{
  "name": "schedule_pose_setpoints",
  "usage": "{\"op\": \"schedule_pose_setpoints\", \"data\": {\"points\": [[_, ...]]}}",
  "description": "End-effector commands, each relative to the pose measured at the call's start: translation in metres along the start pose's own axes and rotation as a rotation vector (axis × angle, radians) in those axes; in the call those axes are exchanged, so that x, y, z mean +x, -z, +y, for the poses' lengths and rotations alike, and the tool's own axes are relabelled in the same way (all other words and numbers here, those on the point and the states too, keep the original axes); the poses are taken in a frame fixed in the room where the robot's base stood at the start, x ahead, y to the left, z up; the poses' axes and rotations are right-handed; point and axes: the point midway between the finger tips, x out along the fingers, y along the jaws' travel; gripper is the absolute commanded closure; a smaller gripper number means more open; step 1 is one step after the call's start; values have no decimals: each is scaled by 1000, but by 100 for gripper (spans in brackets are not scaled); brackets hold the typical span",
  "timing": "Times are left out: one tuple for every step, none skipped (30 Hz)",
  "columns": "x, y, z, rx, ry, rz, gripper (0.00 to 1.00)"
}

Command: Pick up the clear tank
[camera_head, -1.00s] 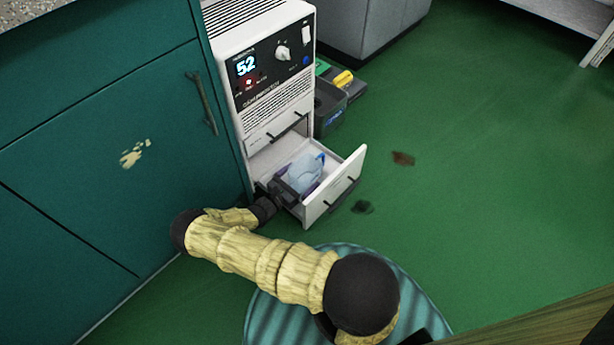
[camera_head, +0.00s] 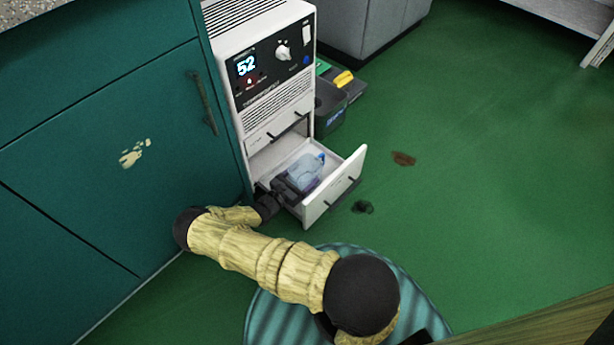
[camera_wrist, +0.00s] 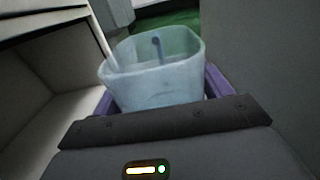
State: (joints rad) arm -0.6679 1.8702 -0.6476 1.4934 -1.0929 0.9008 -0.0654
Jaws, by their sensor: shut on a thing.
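The clear tank (camera_head: 305,172) is a pale, see-through open container with a blue detail at its edge, inside the pulled-out white drawer (camera_head: 343,184). In the wrist view the tank (camera_wrist: 155,80) stands just beyond my gripper (camera_wrist: 165,105), its open top tilted in the picture. My gripper (camera_head: 286,188) reaches into the drawer from the left and is shut on the tank. Purple strips show on both sides of the tank in the wrist view.
The drawer belongs to a white cabinet (camera_head: 265,85) with a lit display reading 52. A green cabinet (camera_head: 100,150) stands close on the left. A dark bin (camera_head: 330,108) with a yellow item (camera_head: 343,79) is behind the drawer. The green floor (camera_head: 480,150) at right is mostly clear.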

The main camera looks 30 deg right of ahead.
Motion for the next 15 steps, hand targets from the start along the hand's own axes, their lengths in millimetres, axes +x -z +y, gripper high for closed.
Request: {"op": "schedule_pose_setpoints", "data": {"points": [[0, 0, 0, 0, 0, -1, 51], [0, 0, 0, 0, 0, -1, 51], [0, 0, 0, 0, 0, -1, 51], [0, 0, 0, 0, 0, -1, 51], [0, 0, 0, 0, 0, -1, 51], [0, -1, 0, 0, 0, -1, 51], [0, -1, 0, 0, 0, -1, 51], [0, -2, 0, 0, 0, -1, 51], [0, -3, 0, 0, 0, -1, 51], [0, -3, 0, 0, 0, -1, 51], [0, -4, 0, 0, 0, -1, 51], [0, -6, 0, 0, 0, -1, 51], [0, -7, 0, 0, 0, -1, 51], [0, -9, 0, 0, 0, -1, 51], [0, -11, 0, 0, 0, -2, 51]]}}
